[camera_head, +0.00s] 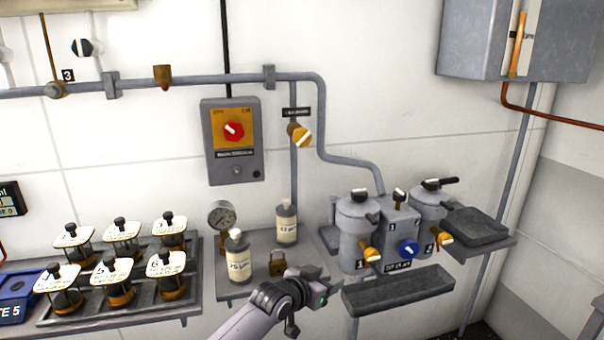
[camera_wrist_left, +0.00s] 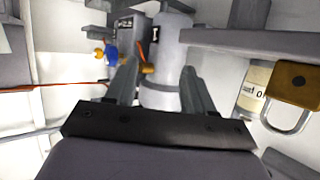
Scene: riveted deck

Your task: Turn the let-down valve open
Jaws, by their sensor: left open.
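A small valve with an orange body and a pale handle (camera_head: 299,134) sits on the thin vertical pipe right of the grey switch box. A small black label is just above it; I cannot read it surely, but it is likely the let-down valve. My left gripper (camera_head: 318,287) is low in front of the shelf, below and apart from that valve. In the left wrist view its two fingers (camera_wrist_left: 160,88) are spread with nothing between them, pointing toward the grey canister unit (camera_wrist_left: 160,97). That valve is not seen in the wrist view. My right gripper is not in view.
The canister unit (camera_head: 357,225) with orange taps and a blue knob (camera_head: 408,249) stands right. Bottles (camera_head: 238,258), a gauge (camera_head: 222,215) and a padlock (camera_head: 277,264) are on the middle shelf. Several lidded jars (camera_head: 122,240) stand left. The wall around the valve is mostly clear.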

